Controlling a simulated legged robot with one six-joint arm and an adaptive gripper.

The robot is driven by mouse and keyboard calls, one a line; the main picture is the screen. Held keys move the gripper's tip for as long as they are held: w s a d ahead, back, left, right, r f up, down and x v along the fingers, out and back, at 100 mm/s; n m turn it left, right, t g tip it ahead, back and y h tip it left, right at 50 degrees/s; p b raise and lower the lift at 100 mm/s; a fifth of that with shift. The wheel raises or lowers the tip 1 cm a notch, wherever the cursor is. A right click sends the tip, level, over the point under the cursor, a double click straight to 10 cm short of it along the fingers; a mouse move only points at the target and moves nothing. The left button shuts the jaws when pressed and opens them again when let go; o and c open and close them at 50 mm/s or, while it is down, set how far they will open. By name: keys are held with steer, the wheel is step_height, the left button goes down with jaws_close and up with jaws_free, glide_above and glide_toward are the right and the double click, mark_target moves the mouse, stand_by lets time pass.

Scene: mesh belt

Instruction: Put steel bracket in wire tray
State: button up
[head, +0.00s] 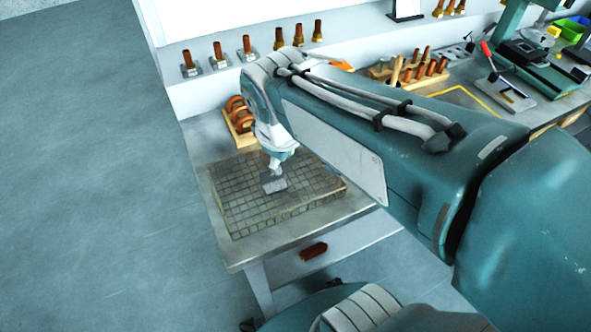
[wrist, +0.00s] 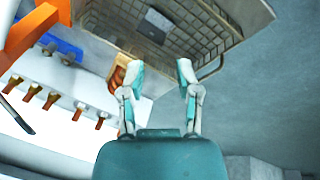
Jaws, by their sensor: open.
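The wire tray (head: 231,213) is a shallow, rectangular mesh tray on the near left end of the bench. The steel bracket (head: 273,184), a small grey angled piece, appears to lie inside it on the mesh. In the wrist view, the bracket (wrist: 152,30) shows within the tray (wrist: 205,68), beyond my fingertips and apart from them. My gripper (wrist: 160,72) is open, with nothing between its two fingers. In the head view, my gripper (head: 277,166) is above the tray, close to the bracket, and its fingers are too small to make out clearly.
A wooden rack with copper rings (head: 239,119) stands right behind the tray. Several copper fittings line the back ledge. A wooden block of copper pegs (head: 408,71) and a red-handled tool (head: 490,62) are farther right. Open floor lies left of the bench.

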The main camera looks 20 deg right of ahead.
steer(key=s+m+t+y, duration=0.1)
steer(key=s+m+t, duration=0.1)
steer(key=s+m, duration=0.4)
steer(key=shift+d+r+m+t, duration=0.15)
steer(key=shift+r+m+t, duration=0.15)
steer(key=shift+m, duration=0.2)
stand_by(0.7)
